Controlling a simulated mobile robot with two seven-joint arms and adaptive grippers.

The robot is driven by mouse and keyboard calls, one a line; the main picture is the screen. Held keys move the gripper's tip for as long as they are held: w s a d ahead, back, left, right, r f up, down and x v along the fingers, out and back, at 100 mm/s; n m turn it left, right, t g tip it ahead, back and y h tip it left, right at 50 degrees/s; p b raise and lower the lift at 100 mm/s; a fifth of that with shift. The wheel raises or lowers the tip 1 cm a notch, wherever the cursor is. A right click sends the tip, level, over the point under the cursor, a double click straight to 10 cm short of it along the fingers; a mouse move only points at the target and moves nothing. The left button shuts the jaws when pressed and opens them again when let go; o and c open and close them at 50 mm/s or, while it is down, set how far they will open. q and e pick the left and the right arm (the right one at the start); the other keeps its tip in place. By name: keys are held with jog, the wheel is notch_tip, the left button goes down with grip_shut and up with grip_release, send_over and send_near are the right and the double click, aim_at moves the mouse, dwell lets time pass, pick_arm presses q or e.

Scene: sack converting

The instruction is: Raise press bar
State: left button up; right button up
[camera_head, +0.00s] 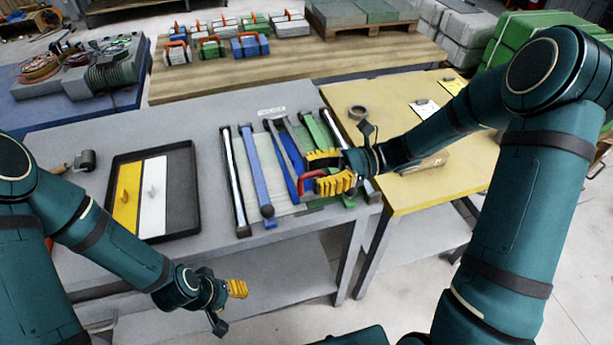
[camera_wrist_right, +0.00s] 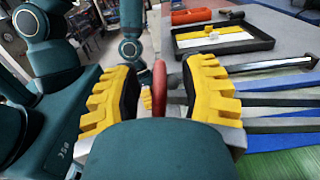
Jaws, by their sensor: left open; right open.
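A red handle (camera_head: 309,181) stands at the near end of the grey bar. My right gripper (camera_head: 328,172) is open at this handle. In the right wrist view the red handle (camera_wrist_right: 159,86) stands between the two yellow fingers, with gaps visible on both sides. My left gripper (camera_head: 228,295) hangs open and empty in front of the table, away from the press.
A black tray (camera_head: 182,232) with a yellow and a white plate lies left of the press. A yellow-topped table (camera_head: 420,190) with a tape roll (camera_head: 357,112) adjoins at the right.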

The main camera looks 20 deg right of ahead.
jog(key=shift+a, duration=1)
grip_shut()
jog(key=shift+r, duration=0.1)
